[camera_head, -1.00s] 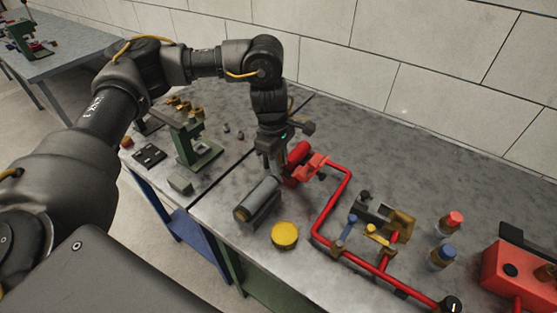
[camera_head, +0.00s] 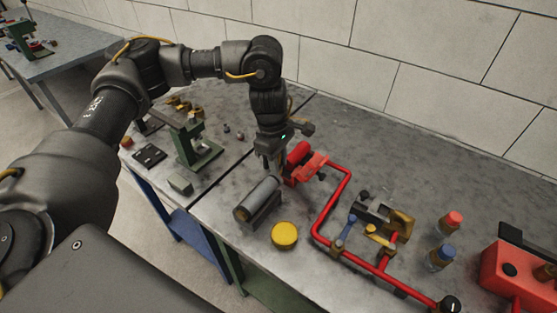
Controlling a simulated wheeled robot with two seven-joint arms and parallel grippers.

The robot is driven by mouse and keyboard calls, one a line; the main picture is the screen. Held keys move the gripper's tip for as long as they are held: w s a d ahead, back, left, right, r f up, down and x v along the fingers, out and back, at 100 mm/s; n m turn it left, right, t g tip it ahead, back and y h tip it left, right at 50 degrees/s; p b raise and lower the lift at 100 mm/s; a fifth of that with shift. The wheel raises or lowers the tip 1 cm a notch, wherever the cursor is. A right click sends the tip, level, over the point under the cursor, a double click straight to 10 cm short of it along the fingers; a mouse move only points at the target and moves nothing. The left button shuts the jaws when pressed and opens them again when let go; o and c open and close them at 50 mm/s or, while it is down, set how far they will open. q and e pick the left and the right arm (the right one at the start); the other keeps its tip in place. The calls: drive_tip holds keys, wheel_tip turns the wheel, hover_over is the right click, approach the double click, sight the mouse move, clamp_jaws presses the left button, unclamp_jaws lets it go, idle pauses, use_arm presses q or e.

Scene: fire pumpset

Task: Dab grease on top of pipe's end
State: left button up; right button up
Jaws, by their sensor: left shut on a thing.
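The red pipe (camera_head: 336,202) runs across the bench on the right. Its upper left end is at a red vise-like fitting (camera_head: 305,167) with a red cylinder (camera_head: 299,151). My left gripper (camera_head: 271,162) points down just left of this red fitting and behind a grey cylinder (camera_head: 258,196) in a holder. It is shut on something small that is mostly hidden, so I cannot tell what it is. I cannot tell whether it touches the pipe's end. A round yellow tin (camera_head: 284,235), perhaps the grease, sits in front of the grey cylinder. My right gripper is out of view.
A green press-like tool (camera_head: 198,146) and small parts stand on the left. A brass and dark fitting (camera_head: 385,220), a red-capped bottle (camera_head: 451,223), a blue-capped bottle (camera_head: 441,257) and a red box (camera_head: 520,277) are on the right. The back of the bench is clear.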

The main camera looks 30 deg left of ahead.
use_arm(q)
drive_tip(key=shift+s+a, duration=0.2)
drive_tip(key=shift+s, duration=0.85)
drive_tip(key=shift+p, duration=0.3)
idle(0.8)
drive_tip(key=shift+w+d, duration=0.2)
drive_tip(key=shift+w, duration=0.95)
idle(4.7)
